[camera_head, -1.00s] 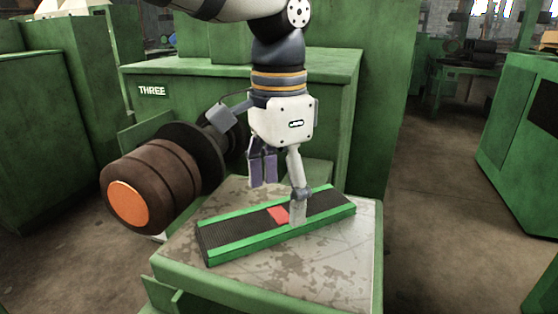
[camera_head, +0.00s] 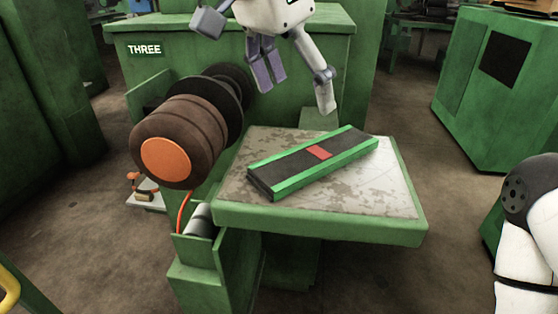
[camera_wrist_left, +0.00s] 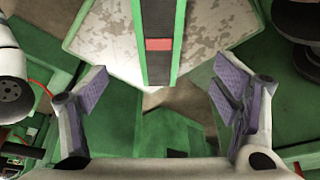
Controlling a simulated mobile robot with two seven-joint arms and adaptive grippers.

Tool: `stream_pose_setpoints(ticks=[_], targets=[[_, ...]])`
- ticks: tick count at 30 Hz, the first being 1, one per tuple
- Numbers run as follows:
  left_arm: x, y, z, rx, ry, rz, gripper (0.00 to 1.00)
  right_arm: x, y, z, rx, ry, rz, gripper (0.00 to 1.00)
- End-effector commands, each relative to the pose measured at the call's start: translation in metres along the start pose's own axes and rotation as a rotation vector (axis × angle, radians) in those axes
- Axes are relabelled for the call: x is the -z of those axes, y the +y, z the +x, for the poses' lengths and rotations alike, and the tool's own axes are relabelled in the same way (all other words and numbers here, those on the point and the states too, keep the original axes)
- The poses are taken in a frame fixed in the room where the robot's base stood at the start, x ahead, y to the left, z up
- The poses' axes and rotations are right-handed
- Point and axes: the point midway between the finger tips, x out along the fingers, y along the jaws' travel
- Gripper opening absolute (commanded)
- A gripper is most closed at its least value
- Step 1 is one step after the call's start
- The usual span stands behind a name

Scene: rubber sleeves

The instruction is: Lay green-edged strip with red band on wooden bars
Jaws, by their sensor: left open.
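The green-edged strip (camera_head: 280,177), dark with green long edges and a red band (camera_head: 319,152) across its middle, lies flat on the worn grey tabletop (camera_head: 390,190). It also shows in the left wrist view (camera_wrist_left: 158,20), its near end reaching past the table's edge in that picture. My left gripper (camera_head: 297,80) hangs above and behind the strip, open and empty, apart from it. In the left wrist view its two fingers (camera_wrist_left: 160,88) are spread wide on either side of the strip's line. I cannot make out any wooden bars. My right gripper is out of view.
A large brown roller with an orange end (camera_head: 165,163) stands left of the table. Behind is a green machine marked THREE (camera_head: 240,50). A small white plate with orange-brown items (camera_head: 146,194) sits low at left. Another green cabinet (camera_head: 490,85) stands at right.

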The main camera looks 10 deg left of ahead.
Motion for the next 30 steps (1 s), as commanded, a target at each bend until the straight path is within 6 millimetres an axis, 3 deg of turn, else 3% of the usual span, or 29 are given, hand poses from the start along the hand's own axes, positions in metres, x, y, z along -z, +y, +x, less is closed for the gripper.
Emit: stream_pose_setpoints(ticks=[5,10,22,30], targets=[[0.005,0.004,0.011,-0.006,0.029,-0.003,0.82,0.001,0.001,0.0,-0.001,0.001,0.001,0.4],[0.006,0.005,0.05,-0.009,0.027,-0.003,0.82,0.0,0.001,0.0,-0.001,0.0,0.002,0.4],[0.009,0.003,0.115,-0.007,0.027,-0.002,0.82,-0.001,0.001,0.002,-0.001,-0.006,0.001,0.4],[0.01,0.003,0.122,-0.004,0.032,-0.002,0.82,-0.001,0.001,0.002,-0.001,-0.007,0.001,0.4]])
